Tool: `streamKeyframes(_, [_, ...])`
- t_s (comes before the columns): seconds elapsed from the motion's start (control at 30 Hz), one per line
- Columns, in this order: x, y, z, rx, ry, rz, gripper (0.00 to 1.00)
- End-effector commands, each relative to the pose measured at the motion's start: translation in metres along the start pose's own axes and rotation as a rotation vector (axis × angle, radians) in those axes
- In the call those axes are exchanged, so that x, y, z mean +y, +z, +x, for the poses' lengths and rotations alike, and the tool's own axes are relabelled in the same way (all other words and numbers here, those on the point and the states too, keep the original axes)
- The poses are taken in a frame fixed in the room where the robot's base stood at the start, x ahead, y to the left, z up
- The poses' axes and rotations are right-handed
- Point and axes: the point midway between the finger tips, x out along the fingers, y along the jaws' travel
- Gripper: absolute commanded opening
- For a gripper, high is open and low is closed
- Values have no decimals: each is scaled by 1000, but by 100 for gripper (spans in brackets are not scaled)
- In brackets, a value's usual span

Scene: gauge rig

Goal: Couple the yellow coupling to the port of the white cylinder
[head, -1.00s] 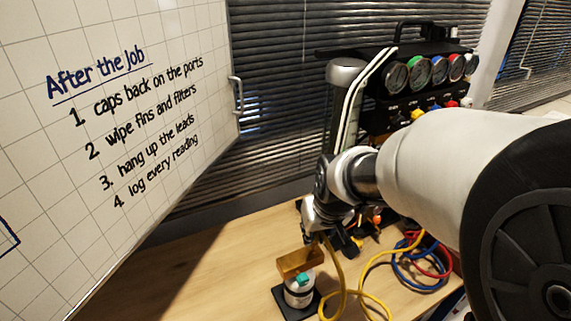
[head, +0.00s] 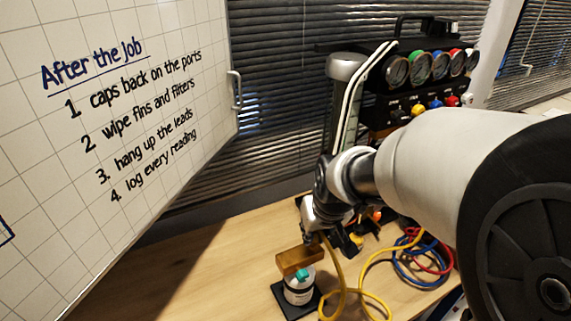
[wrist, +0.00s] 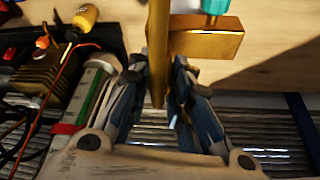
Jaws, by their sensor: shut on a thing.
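The white cylinder (head: 298,292) stands upright on a dark square base on the bench, in the lower middle of the head view. A brass-coloured block (head: 297,261) and a teal piece (head: 302,275) sit at its top; the block (wrist: 207,44) and teal piece (wrist: 216,6) also show in the wrist view. My gripper (head: 312,236) is just above and beside the block. In the wrist view my gripper (wrist: 165,82) is shut on the yellow coupling (wrist: 158,60), seen as a rod beside the block's left end. Whether coupling and port touch cannot be told.
A yellow hose (head: 341,277) loops beside the cylinder. Blue and red hoses (head: 408,270) lie coiled to the right. The black gauge set (head: 420,80) stands behind. The bench (head: 215,265) left of the cylinder is clear. A whiteboard (head: 120,60) is on the left.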

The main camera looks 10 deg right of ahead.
Motion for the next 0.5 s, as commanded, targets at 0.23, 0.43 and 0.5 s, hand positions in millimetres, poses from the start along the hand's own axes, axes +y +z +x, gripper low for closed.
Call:
streamKeyframes(0.23, [0,3,8,0,0,0,0])
streamKeyframes(0.43, [0,4,10,0,0,0,0])
streamKeyframes(0.5, [0,4,9,0,0,0,0])
